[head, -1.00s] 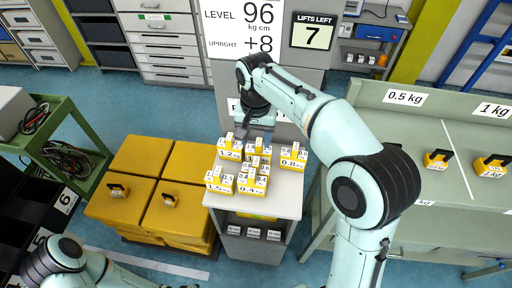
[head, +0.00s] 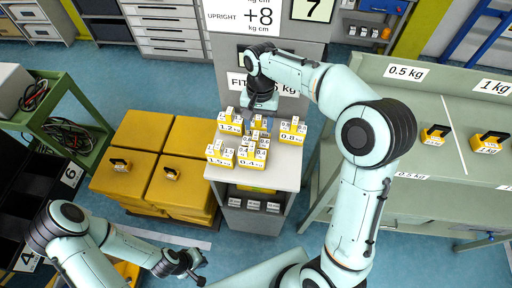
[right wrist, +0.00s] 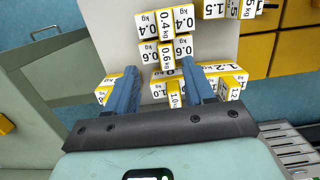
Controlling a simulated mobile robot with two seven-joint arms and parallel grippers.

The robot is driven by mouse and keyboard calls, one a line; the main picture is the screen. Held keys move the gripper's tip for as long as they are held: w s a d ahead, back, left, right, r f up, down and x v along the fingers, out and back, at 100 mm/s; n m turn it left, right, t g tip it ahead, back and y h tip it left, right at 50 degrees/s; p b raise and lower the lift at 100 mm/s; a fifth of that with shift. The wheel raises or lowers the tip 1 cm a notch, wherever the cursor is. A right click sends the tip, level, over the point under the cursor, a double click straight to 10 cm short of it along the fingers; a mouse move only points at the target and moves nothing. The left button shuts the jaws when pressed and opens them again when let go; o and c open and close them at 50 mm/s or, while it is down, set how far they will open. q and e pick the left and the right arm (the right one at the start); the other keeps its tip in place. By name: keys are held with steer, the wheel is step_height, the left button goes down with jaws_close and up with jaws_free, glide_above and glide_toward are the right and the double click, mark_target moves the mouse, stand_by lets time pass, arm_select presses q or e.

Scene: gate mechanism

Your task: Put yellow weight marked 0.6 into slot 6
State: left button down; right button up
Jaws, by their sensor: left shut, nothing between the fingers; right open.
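My right gripper (head: 259,121) is open above the back of the cluster. In the right wrist view its blue fingers (right wrist: 160,72) point toward the 0.6 weight, with nothing gripped. A 1.0 weight (right wrist: 174,94) shows between the fingers. My left gripper (head: 192,268) is shut and empty, low in front of the yellow blocks. The slot label 6 (head: 70,176) is on the dark rack at the left edge.
Weights 1.2 (head: 230,127), 0.8 (head: 292,136), 1.5 (head: 219,158) and 0.4 (head: 250,160) crowd the pedestal top (head: 285,180). Yellow blocks (head: 190,190) stand left of it. A green bench (head: 450,190) with handled weights is on the right.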

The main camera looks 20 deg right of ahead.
mark_target(256, 135)
steer(key=f, duration=0.4)
steer(key=a+f, duration=0.1)
steer(key=f, duration=0.1)
steer(key=shift+w+f, duration=0.15)
steer(key=shift+f, duration=0.25)
jaws_close()
steer(key=shift+r, duration=0.15)
stand_by(1.0)
